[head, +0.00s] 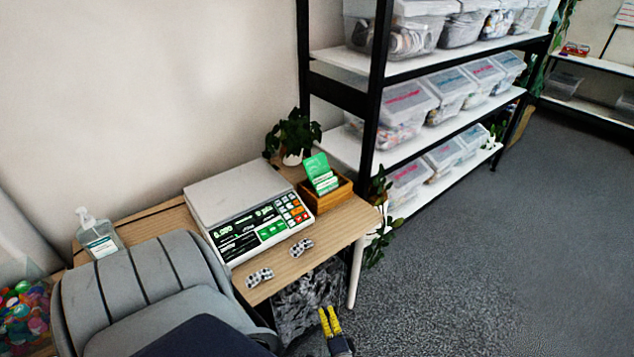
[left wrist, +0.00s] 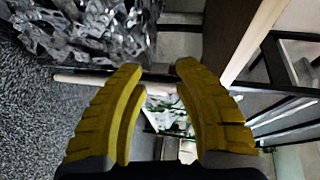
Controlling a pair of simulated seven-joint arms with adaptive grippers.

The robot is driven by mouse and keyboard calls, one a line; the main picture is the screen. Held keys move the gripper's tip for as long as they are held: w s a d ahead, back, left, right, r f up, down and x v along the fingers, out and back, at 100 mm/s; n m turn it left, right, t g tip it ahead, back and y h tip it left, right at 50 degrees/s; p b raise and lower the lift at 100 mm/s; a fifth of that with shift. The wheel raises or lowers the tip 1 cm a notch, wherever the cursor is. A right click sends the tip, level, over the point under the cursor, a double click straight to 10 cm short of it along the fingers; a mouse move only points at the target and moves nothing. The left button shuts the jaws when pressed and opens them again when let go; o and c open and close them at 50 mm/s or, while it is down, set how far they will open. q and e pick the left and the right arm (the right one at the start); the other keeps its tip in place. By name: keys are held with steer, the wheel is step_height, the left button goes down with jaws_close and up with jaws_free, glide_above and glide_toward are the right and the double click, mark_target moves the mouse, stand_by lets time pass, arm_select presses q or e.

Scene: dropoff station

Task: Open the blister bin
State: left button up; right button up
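My left gripper (head: 329,316) has yellow fingers and is low at the front of the wooden table. In the left wrist view its fingers (left wrist: 158,72) are apart with nothing between them. A clear bin of crumpled silvery blister material (head: 310,298) stands below the table edge, just left of the gripper. The silvery material (left wrist: 85,28) also fills the upper left of the wrist view; the gripper is not touching it. Several clear lidded bins (head: 405,100) with coloured labels stand on the shelves; I cannot read which is for blisters. My right gripper is not in view.
The table (head: 345,225) holds a scale (head: 245,205), two blister packs (head: 301,247) (head: 259,277), a wooden box with green cards (head: 325,190), a plant (head: 293,135) and a sanitizer bottle (head: 97,235). The carpet (head: 500,270) to the right is clear.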

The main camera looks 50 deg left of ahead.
mark_target(315, 282)
arm_select(q)
steer(key=x, duration=1.5)
steer(key=shift+w+a+f, duration=0.1)
steer(key=shift+w+a, duration=0.15)
steer(key=shift+a, duration=0.05)
jaws_close()
